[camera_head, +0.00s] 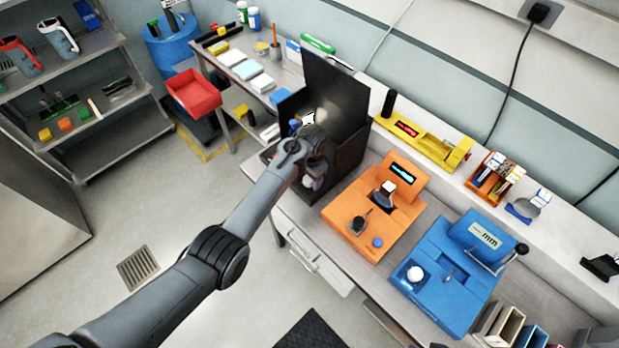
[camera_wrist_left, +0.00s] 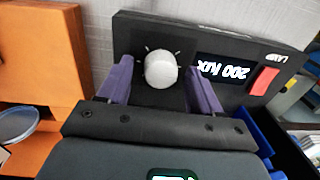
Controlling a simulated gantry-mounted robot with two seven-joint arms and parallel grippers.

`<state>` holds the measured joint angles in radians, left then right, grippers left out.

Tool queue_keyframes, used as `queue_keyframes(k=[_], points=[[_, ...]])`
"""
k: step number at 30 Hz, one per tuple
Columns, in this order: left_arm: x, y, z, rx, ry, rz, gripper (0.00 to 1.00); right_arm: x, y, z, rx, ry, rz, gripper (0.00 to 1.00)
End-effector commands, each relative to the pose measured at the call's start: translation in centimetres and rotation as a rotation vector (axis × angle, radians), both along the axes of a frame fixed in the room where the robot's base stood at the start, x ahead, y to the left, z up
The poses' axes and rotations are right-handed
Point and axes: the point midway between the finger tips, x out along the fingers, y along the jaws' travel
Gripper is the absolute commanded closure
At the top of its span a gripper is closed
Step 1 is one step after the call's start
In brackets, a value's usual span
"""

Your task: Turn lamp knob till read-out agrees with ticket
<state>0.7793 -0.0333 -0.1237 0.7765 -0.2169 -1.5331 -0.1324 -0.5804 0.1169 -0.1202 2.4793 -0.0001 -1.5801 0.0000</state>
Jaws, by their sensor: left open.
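The lamp knob (camera_wrist_left: 161,69) is a round white knob on a black panel in the left wrist view, with tick marks around it. The read-out (camera_wrist_left: 222,71) right of it shows "200 klx", upside down in this view. My left gripper (camera_wrist_left: 160,84) is open, its two purple fingers standing on either side of the knob. I cannot tell whether they touch it. In the head view my left gripper (camera_head: 312,155) is at the black booth (camera_head: 335,92), and my wrist hides the knob and read-out. I cannot make out which paper is the ticket. My right gripper is not in view.
A red switch (camera_wrist_left: 263,80) sits beside the read-out, near a "LAMP" label. An orange device (camera_head: 372,210) and a blue device (camera_head: 447,285) stand to the right on the bench. A yellow device (camera_head: 430,145) sits on the ledge behind. A red bin (camera_head: 193,93) is at left.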

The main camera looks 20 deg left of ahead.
Motion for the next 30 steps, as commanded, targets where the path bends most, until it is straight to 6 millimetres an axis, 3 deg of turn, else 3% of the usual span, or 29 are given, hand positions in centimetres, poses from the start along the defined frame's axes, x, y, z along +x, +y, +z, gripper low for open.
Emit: queue_keyframes(k=[5, 16, 30], points=[[0.0, 0.0, 0.1, 0.0, 0.0, 0.0, 0.35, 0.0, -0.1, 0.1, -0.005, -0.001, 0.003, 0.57], [0.0, 0.0, 0.0, 0.0, 0.0, 0.0, 0.91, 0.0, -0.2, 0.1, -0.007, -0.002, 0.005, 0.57], [0.0, 0.1, 0.2, 0.002, 0.001, -0.11, 0.92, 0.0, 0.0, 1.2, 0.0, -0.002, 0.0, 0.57]])
